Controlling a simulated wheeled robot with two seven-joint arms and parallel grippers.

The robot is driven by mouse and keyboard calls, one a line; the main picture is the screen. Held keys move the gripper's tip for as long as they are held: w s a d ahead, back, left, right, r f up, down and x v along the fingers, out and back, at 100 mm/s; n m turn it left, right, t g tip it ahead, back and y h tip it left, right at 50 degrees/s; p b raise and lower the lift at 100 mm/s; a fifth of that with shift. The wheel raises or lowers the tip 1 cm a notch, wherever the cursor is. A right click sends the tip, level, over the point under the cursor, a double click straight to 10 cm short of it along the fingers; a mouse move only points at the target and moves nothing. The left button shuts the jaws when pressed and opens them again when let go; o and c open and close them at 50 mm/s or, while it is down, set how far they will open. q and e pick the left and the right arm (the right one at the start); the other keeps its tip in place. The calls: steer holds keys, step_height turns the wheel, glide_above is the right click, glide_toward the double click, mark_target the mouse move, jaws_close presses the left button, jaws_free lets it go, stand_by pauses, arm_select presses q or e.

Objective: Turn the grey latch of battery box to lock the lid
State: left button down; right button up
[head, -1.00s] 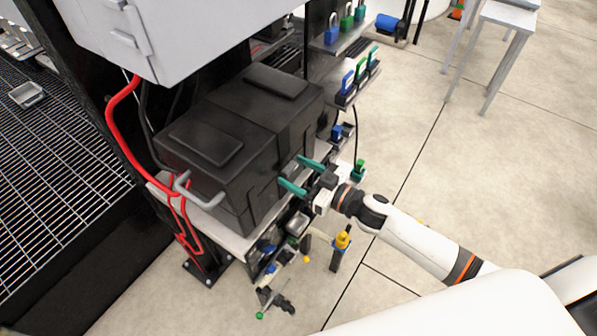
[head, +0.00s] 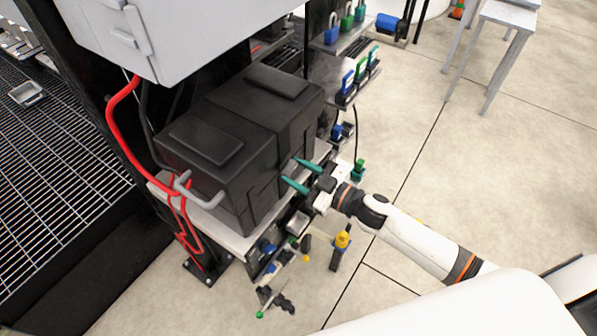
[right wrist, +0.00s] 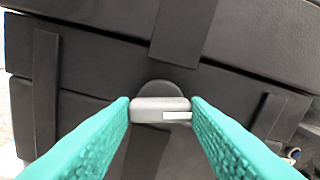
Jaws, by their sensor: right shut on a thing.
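The black battery box (head: 238,168) stands on a light shelf below the grey cabinet, its lid lying closed on top. The grey latch (right wrist: 160,108) shows in the right wrist view on the box's front face, in front of a dark round base. It lies level, its long side across the picture. My right gripper (head: 297,174) reaches the box's front from the right. In the right wrist view its green fingers (right wrist: 160,112) are shut on the latch, one at each end. My left gripper is not in view.
Red cables (head: 122,105) and a grey handle (head: 200,197) are at the box's left side. Shelves with coloured padlocks (head: 349,82) stand to the right. Small tools (head: 341,240) hang below the shelf.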

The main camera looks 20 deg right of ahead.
steer(key=shift+n+b, duration=1.3)
steer(key=shift+n, duration=6.1)
steer(key=o, duration=1)
